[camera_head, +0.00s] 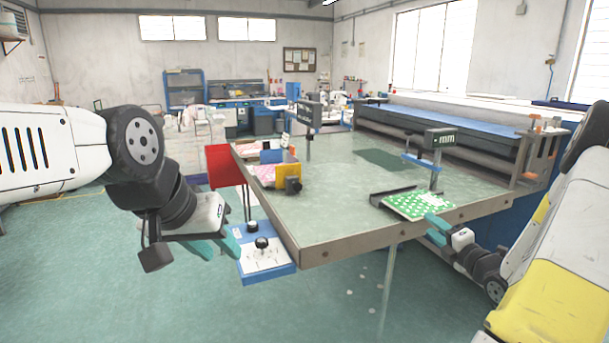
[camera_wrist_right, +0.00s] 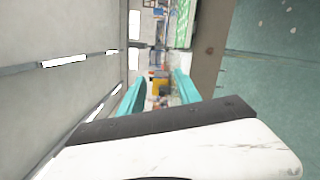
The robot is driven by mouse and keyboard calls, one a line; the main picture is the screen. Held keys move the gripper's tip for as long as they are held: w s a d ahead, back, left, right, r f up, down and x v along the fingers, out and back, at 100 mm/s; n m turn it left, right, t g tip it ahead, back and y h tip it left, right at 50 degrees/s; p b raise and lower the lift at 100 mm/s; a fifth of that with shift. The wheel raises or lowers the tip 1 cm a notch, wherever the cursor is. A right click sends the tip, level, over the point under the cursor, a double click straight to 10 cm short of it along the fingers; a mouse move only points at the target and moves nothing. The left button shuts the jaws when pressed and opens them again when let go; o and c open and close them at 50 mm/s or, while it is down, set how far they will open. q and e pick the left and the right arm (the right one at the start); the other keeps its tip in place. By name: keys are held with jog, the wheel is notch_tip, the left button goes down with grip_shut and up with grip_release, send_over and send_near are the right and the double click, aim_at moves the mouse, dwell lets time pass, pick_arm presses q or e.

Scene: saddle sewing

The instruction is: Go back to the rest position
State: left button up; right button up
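My left gripper (camera_head: 217,243) has teal fingers and hangs off the table's left side, above and left of the blue-and-white control panel. Its fingers are apart, with nothing seen between them. My right gripper (camera_head: 438,229) is at the table's front right edge, next to the green white-dotted piece (camera_head: 420,205). In the right wrist view its teal fingers (camera_wrist_right: 160,92) stand wide apart with only background between them. The dotted piece also shows there (camera_wrist_right: 184,24), beyond the fingers and to their right.
The table (camera_head: 340,217) fills the middle. A post with a display (camera_head: 440,139) rises behind the dotted piece.

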jog(key=s+a+r+n+g+y, duration=0.2)
jog(key=a+r+n+g+y, duration=0.15)
jog(key=a+n, duration=0.45)
jog(key=s+a+r+n+g+y, duration=0.35)
jog(key=a+n, duration=0.25)
jog(key=a, duration=0.3)
jog(key=s+a+r+n+g, duration=0.3)
jog(key=s+a+n+g, duration=0.2)
jog(key=s+a+n, duration=0.35)
jog(key=s+a+n+g+h, duration=0.2)
jog(key=s+n+h, duration=0.2)
jog(key=s+n, duration=0.75)
jog(key=s+d+r+n+t+h, duration=0.2)
jog(key=d+n+h, duration=0.3)
jog(key=n, duration=0.9)
jog(key=shift+d+r+t, duration=0.4)
jog(key=shift+d+r, duration=0.1)
jog(key=shift+r, duration=0.2)
